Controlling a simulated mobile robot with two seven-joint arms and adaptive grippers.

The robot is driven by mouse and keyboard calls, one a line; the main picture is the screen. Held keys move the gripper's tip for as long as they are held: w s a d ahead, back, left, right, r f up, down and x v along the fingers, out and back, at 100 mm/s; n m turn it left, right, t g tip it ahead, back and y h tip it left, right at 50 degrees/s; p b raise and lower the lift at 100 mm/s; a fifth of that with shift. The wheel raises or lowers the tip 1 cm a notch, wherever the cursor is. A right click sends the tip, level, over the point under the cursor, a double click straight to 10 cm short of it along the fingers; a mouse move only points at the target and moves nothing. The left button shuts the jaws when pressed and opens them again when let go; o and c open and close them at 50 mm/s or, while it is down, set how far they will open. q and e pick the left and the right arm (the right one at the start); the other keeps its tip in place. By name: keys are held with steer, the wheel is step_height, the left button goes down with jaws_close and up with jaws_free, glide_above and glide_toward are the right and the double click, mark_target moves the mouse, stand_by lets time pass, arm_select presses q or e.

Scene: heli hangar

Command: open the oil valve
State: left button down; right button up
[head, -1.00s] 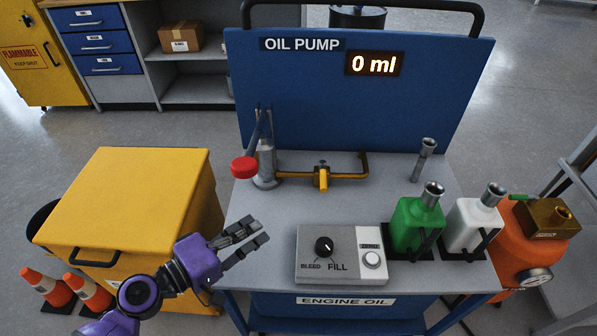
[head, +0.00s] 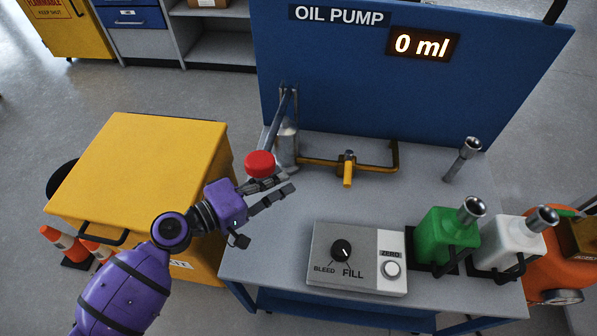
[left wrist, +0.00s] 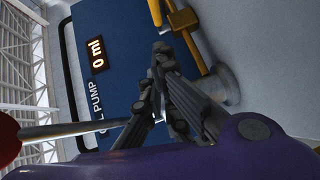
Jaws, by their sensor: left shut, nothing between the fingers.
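A yellow valve lever (head: 348,170) sits on a brass-coloured pipe (head: 388,160) on the grey bench top of the oil pump. The lever points toward the front of the bench. In the left wrist view a yellow fitting (left wrist: 183,19) shows on the pipe. My left gripper (head: 287,186) is shut and empty. It is left of the lever, apart from it, and looks close beside the red knob (head: 260,164) of the pump handle; I cannot tell if they touch. The gripper's fingers (left wrist: 162,70) also show in the left wrist view. My right gripper is not in view.
A control box (head: 325,275) with a dial stands at the bench front. Green (head: 440,238) and white (head: 508,245) bottles stand to its right. A yellow bin (head: 140,165) is left of the bench. The display (head: 422,45) reads 0 ml.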

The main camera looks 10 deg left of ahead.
mark_target(348, 171)
arm_select(q)
steer(key=w+d+f+p, duration=0.2)
steer(key=w+d, duration=0.4)
steer(key=d, duration=0.4)
steer(key=shift+w, duration=0.15)
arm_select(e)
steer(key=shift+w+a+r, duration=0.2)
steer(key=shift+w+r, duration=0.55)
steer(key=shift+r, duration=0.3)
arm_select(q)
steer(key=shift+d, duration=0.1)
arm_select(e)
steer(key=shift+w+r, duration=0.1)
arm_select(q)
steer(key=shift+s+d+r+n+t+y+p, duration=0.1)
steer(key=shift+s+d+n+t+y+p, duration=0.15)
steer(key=shift+p, duration=0.4)
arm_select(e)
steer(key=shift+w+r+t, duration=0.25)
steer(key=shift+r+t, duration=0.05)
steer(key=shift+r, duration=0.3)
